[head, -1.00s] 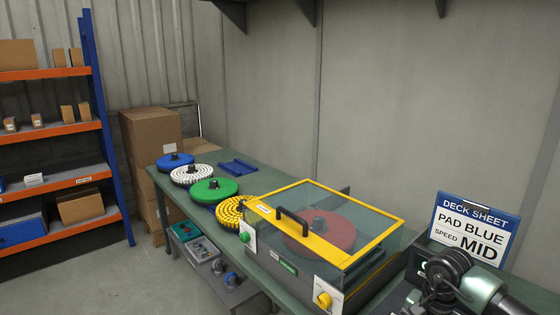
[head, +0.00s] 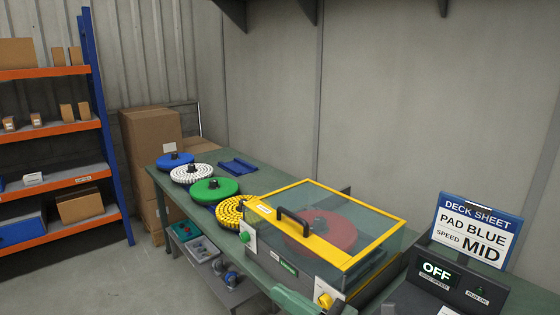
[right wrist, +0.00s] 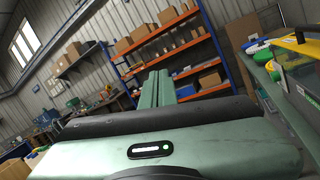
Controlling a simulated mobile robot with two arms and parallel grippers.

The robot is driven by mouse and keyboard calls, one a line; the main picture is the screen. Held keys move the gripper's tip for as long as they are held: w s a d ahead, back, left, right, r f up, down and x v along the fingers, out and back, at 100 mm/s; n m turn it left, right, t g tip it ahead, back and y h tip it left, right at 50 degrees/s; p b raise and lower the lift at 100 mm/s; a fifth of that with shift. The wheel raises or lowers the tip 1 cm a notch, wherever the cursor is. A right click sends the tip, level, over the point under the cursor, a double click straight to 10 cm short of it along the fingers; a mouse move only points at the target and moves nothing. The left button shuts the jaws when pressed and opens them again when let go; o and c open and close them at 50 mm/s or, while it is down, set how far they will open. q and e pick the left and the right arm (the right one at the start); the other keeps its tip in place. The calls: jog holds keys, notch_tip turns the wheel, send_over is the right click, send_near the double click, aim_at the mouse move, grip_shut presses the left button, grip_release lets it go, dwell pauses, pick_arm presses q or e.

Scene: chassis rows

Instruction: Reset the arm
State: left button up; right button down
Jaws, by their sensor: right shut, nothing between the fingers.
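My right gripper (head: 277,291) shows as a green piece at the bottom edge of the head view, in front of the machine with the yellow-framed clear lid. In the right wrist view its fingers (right wrist: 158,74) are together with nothing between them, pointing toward the orange and blue shelving. Most of the right arm is out of the head view. My left gripper is not in view.
The lidded machine (head: 288,266) stands on the green bench, its lid down over a red pad. Blue (head: 175,160), white, green and yellow pads line the bench to its left. A panel reading OFF (head: 436,270) and a deck sheet (head: 478,233) stand right. Shelving (head: 60,130) is far left.

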jog(key=w+d+f+m+t+h, duration=0.25)
jog(key=d+m+t+h, duration=0.8)
jog(key=m, duration=1.35)
jog(key=s+d+f+m+g+h, duration=0.5)
jog(key=d+f+m+g+h, duration=0.25)
jog(key=d+f, duration=0.2)
jog(key=s+f+m+g+y, duration=0.1)
jog(key=s+f+m+g, duration=0.4)
jog(key=s+f, duration=0.45)
jog(key=s+f+m+g, duration=0.6)
jog(key=s, duration=0.7)
notch_tip(320, 180, down, 26)
jog(key=s+b, duration=0.1)
jog(key=s, duration=0.1)
jog(key=s+d+f+n+g, duration=0.1)
jog(key=s+d+f+g, duration=0.1)
jog(key=s+f, duration=1.4)
jog(key=shift+s+d+f+b, duration=0.25)
jog(key=shift+f+b, duration=0.1)
jog(key=shift+f, duration=0.1)
